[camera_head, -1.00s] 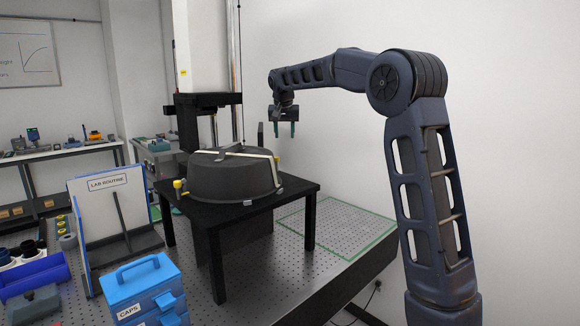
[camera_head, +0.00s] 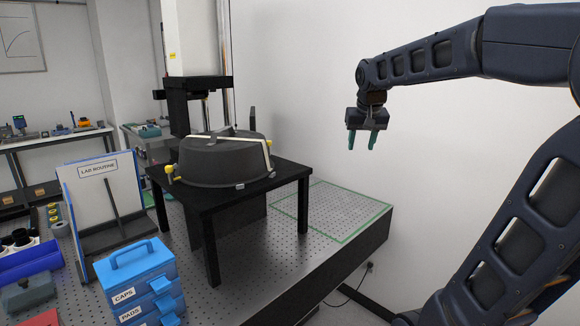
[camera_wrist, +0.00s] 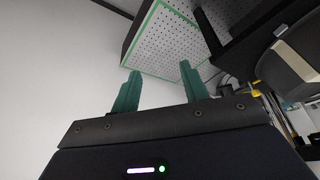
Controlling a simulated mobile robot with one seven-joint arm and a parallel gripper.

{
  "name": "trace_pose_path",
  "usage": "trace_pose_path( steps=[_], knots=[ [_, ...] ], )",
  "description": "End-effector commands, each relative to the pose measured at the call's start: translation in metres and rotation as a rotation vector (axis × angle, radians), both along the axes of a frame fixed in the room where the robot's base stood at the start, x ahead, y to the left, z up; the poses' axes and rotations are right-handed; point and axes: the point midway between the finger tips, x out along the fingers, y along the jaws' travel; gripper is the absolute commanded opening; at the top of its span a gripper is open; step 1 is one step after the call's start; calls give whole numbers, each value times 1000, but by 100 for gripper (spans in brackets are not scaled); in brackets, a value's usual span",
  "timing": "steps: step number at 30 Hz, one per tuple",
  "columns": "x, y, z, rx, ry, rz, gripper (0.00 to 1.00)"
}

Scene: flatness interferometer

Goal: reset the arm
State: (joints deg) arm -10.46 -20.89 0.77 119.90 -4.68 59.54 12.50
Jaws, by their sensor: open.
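My gripper (camera_head: 361,140) hangs fingers-down in the head view, in free air to the right of the black stand, in front of the bare white wall. Its two green fingers are apart with nothing between them; they also show in the wrist view (camera_wrist: 158,85). My arm reaches in from the right edge of the head view, bent at the elbow. The grey round housing (camera_head: 225,160) sits on the black stand (camera_head: 240,195), apart from my gripper.
The perforated bench (camera_head: 262,262) has a green-outlined, empty area (camera_head: 335,212) at its right end. A blue drawer box (camera_head: 140,275) labelled CAPS and PADS and a LAB ROUTINE board (camera_head: 98,190) stand at the left. A tall column (camera_head: 187,40) rises behind the housing.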

Motion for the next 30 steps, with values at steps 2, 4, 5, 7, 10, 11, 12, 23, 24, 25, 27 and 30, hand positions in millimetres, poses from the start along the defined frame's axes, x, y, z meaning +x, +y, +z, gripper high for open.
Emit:
trace_pose_path(
  steps=[2, 4, 5, 7, 10, 11, 12, 23, 24, 25, 27, 30],
  knots=[
    [-26, -14, -11, 2, -4, -4, 45],
    [-47, -25, -23, 1, -4, -4, 45],
    [-56, -29, -28, 1, -5, -4, 45],
    [-77, -38, -41, 2, -7, -5, 45],
    [-106, -49, -60, 2, -10, -6, 45],
    [-114, -52, -67, 2, -10, -5, 45],
    [-125, -55, -75, 2, -11, -6, 45],
    [-178, -69, -121, 3, -17, -5, 45],
    [-179, -69, -122, 3, -17, -5, 45],
    [-179, -69, -122, 3, -17, -5, 45],
    [-179, -69, -122, 3, -17, -5, 45],
    [-179, -69, -122, 3, -17, -5, 45]
  ],
)
